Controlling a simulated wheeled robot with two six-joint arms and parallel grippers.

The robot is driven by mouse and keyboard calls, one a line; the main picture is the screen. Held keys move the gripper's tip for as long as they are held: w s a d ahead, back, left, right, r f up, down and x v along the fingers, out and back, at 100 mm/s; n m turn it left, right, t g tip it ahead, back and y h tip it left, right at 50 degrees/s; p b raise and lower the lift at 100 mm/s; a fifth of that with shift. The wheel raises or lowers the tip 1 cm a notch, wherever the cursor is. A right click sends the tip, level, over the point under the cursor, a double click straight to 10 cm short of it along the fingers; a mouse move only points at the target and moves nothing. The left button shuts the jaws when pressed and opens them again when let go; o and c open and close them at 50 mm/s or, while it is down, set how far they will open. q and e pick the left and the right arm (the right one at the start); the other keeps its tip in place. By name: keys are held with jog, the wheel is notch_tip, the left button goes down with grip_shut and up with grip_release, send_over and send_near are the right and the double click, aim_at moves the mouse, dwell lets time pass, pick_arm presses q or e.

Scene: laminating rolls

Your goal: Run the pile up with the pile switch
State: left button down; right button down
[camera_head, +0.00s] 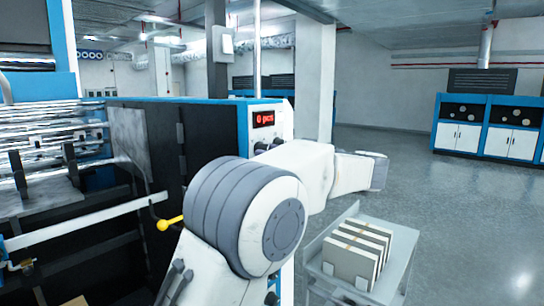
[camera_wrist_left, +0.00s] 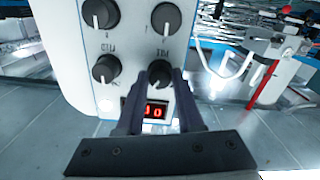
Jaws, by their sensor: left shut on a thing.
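A light control panel with a blue edge (camera_head: 243,130) stands at the machine's corner, with a red display (camera_head: 265,119) reading 0 pcs. In the left wrist view, several black knobs sit on it, with small inverted labels that are hard to read. My left gripper (camera_wrist_left: 161,76) is shut on the black knob nearest the display, taken as the pile switch (camera_wrist_left: 160,70). Its fingers partly cover the display in that view. In the head view my arm hides the gripper's fingers and the lower panel. The pile itself cannot be made out. My right gripper is out of view.
A grey table (camera_head: 345,288) with several upright boards (camera_head: 358,247) stands right of the panel. A yellow-knobbed lever (camera_head: 170,222) sticks out from the machine at left. Blue and white cabinets (camera_head: 487,125) stand far right, with open floor before them.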

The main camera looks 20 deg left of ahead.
pick_arm(q)
jog(key=shift+n+b, duration=1.85)
jog(key=shift+n, duration=1.25)
jog(key=c, duration=0.5)
grip_release()
jog(key=shift+c, duration=0.2)
jog(key=shift+d, duration=0.15)
jog(key=b+v, duration=0.1)
jog(key=v, duration=0.9)
jog(key=shift+d, duration=0.15)
jog(key=shift+s, duration=0.1)
